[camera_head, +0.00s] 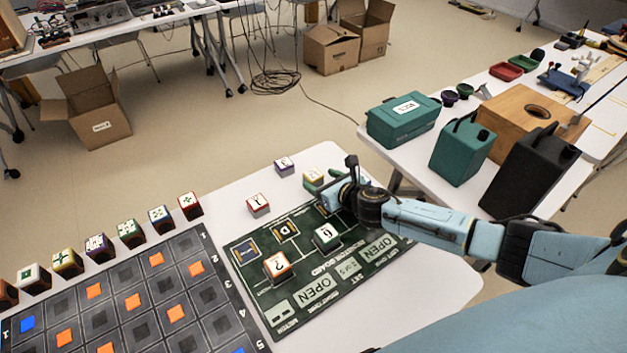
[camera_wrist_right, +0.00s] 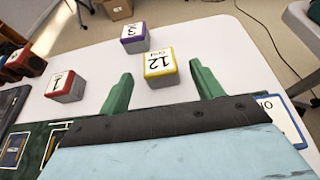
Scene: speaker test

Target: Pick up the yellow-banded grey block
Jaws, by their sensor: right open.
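The yellow-banded grey block (camera_wrist_right: 160,68) has a white top marked 12 and stands on the white table. In the right wrist view it lies ahead of my right gripper (camera_wrist_right: 158,82), between the lines of its two green fingers. The fingers are apart, with nothing held. In the head view the yellow-banded block (camera_head: 313,179) is partly hidden by my right gripper (camera_head: 328,187), which is close beside it. I cannot tell whether they touch. My left gripper is in neither view.
A purple-banded block (camera_wrist_right: 134,37) and a red-banded block (camera_wrist_right: 66,85) stand nearby on the white table (camera_head: 240,185). A green board (camera_head: 345,283) with several blocks lies in front. A dark grid board (camera_head: 215,322) is at left. A second table holds a teal case (camera_head: 402,122).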

